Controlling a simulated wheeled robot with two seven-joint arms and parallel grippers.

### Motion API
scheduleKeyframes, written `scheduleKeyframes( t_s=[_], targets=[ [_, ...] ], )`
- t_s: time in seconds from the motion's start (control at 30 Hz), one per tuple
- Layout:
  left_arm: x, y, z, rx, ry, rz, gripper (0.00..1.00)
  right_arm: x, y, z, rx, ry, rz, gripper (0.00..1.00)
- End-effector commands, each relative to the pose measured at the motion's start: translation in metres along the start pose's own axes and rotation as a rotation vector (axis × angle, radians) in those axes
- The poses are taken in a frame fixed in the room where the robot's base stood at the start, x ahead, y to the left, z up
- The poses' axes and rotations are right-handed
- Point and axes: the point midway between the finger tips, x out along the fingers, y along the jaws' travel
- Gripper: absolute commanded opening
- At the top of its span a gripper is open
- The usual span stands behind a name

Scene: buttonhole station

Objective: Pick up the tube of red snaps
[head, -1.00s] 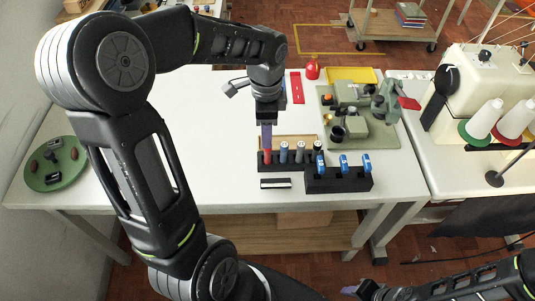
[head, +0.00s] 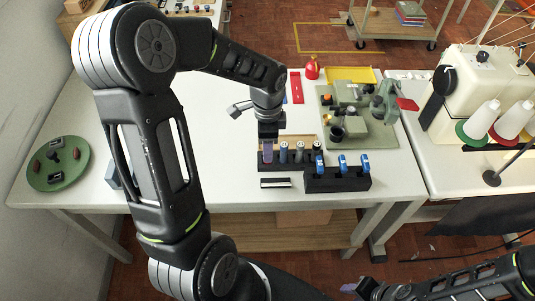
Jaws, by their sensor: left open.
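The black rack (head: 294,166) holds a row of tubes on the white table. The tube of red snaps stands in its left end and is now almost wholly hidden by my gripper. My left gripper (head: 268,156) points straight down over that left end, with its purple fingers low at the tube. It is open; whether the fingers touch the tube cannot be told. The other tubes (head: 284,153) stand upright to its right. My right gripper (head: 350,287) is at the bottom edge, away from the table, and its jaws are too small to read.
A black block with blue-capped items (head: 342,164) stands right of the rack. A small black-and-white piece (head: 275,183) lies in front. A green press (head: 350,110) stands behind right, a green plate (head: 58,165) far left. The table's left middle is mostly clear.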

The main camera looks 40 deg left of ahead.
Motion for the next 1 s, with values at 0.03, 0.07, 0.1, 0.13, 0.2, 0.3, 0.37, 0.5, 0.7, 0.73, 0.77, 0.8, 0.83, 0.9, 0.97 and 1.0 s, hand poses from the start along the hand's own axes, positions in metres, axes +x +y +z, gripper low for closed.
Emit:
scheduleKeyframes(
  t_s=[0.03,0.07,0.1,0.13,0.2,0.3,0.37,0.5,0.7,0.73,0.77,0.8,0.83,0.9,0.97,1.0],
  targets=[
    [-0.0001,-0.0001,0.0000,0.000,0.000,0.000,0.47,0.0002,0.0001,0.0001,0.000,0.000,0.000,0.36],
    [-0.0001,-0.0001,0.0000,0.000,0.000,0.000,0.47,0.0002,0.0001,0.0001,0.000,0.000,0.000,0.36],
    [-0.0002,-0.0001,0.0000,0.000,0.000,0.000,0.47,0.0002,0.0001,0.0001,0.000,0.000,0.000,0.36],
    [-0.0002,-0.0001,0.0000,0.000,0.000,0.000,0.47,0.0002,0.0001,0.0001,0.000,0.000,0.000,0.36],
    [-0.0003,-0.0001,0.0000,0.000,0.000,0.000,0.47,0.0002,0.0000,0.0001,0.000,0.000,0.000,0.36],
    [-0.0004,-0.0001,0.0000,0.000,0.000,0.000,0.47,0.0002,0.0000,0.0001,0.000,0.000,0.000,0.36],
    [-0.0004,-0.0001,0.0000,0.000,0.000,0.000,0.47,0.0002,0.0000,0.0001,0.000,0.000,0.000,0.36],
    [-0.0005,-0.0001,-0.0001,0.000,0.000,-0.001,0.43,0.0001,-0.0001,0.0000,0.000,0.000,0.000,0.36],
    [-0.0005,-0.0001,0.0000,0.000,0.000,-0.001,0.26,0.0001,-0.0001,0.0000,0.000,0.000,0.000,0.36],
    [-0.0005,-0.0001,0.0000,0.000,0.000,-0.001,0.24,0.0001,-0.0001,0.0000,0.000,0.000,0.000,0.36],
    [-0.0005,-0.0001,0.0000,0.000,0.000,0.000,0.21,0.0001,-0.0001,0.0000,0.000,0.000,0.000,0.36],
    [-0.0005,-0.0001,0.0000,0.000,0.000,-0.001,0.18,0.0001,-0.0001,0.0000,0.000,0.000,0.000,0.36],
    [-0.0005,-0.0001,0.0000,0.000,0.000,-0.001,0.16,0.0001,-0.0001,-0.0001,0.000,0.000,0.000,0.36],
    [-0.0005,-0.0001,-0.0001,0.000,0.000,-0.001,0.10,0.0001,-0.0001,0.0000,0.000,0.000,0.000,0.36],
    [-0.0005,-0.0001,-0.0001,0.000,0.000,0.000,0.05,0.0001,0.0000,-0.0001,0.000,0.000,0.000,0.36],
    [-0.0005,-0.0001,0.0000,0.000,0.000,0.000,0.02,0.0001,0.0000,-0.0001,0.000,0.000,0.000,0.36]
  ],
)
